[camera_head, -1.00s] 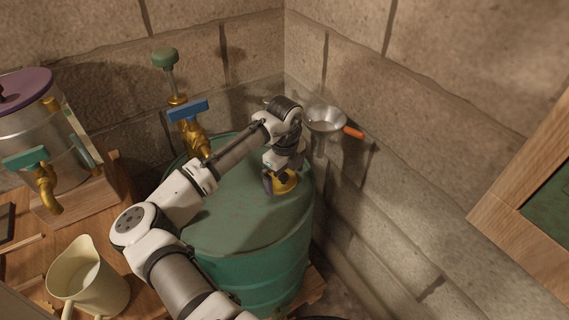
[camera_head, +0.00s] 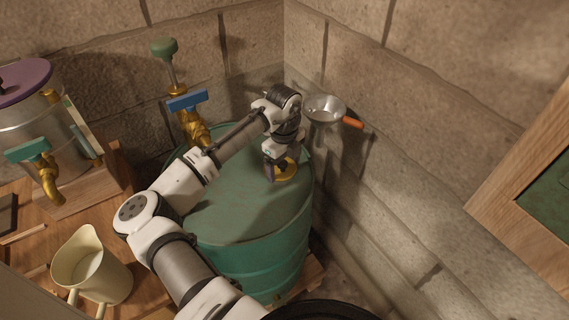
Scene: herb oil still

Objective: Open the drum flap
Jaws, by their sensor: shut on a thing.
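The green drum (camera_head: 235,214) stands in the corner on a wooden base. On its top, toward the right, is a yellow round flap (camera_head: 286,172). My gripper (camera_head: 276,176) reaches down onto the flap and is shut on its edge, with the wrist above it. The fingers and my wrist hide part of the flap, and I cannot tell whether it is tilted up at all.
A blue-handled brass tap (camera_head: 190,108) stands at the drum's back left. A metal funnel (camera_head: 324,110) with an orange handle (camera_head: 352,122) is by the right wall. A cream jug (camera_head: 92,272) and a metal still (camera_head: 45,130) are at left.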

